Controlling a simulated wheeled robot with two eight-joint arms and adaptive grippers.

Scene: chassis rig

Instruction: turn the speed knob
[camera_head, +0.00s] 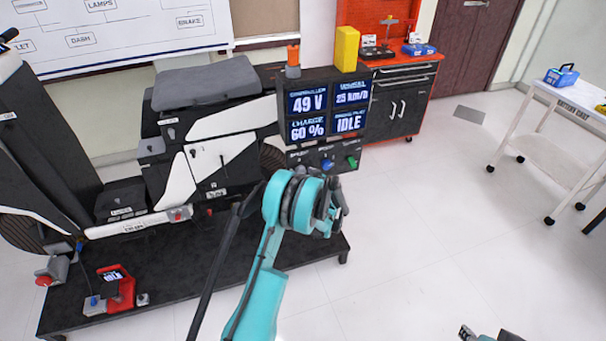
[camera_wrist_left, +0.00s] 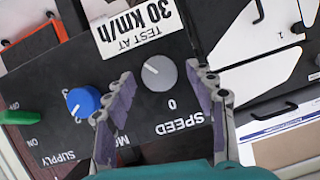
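The grey speed knob (camera_wrist_left: 159,73) is round with a white pointer line, on a black panel with a "SPEED" label and a "0" mark. In the left wrist view my left gripper (camera_wrist_left: 161,85) is open, its two fingers on either side of the knob with gaps to it. In the head view my left gripper (camera_head: 332,208) is in front of the console (camera_head: 322,110), and I cannot make out the speed knob behind the wrist. A small part of my right gripper (camera_head: 488,335) shows at the bottom edge; its opening is unclear.
A blue knob (camera_wrist_left: 83,103) and a green switch (camera_wrist_left: 18,117) sit beside the speed knob. A "TEST AT 30 km/h" label (camera_wrist_left: 135,27) is above it. The console screens read 49 V, 60 % and IDLE.

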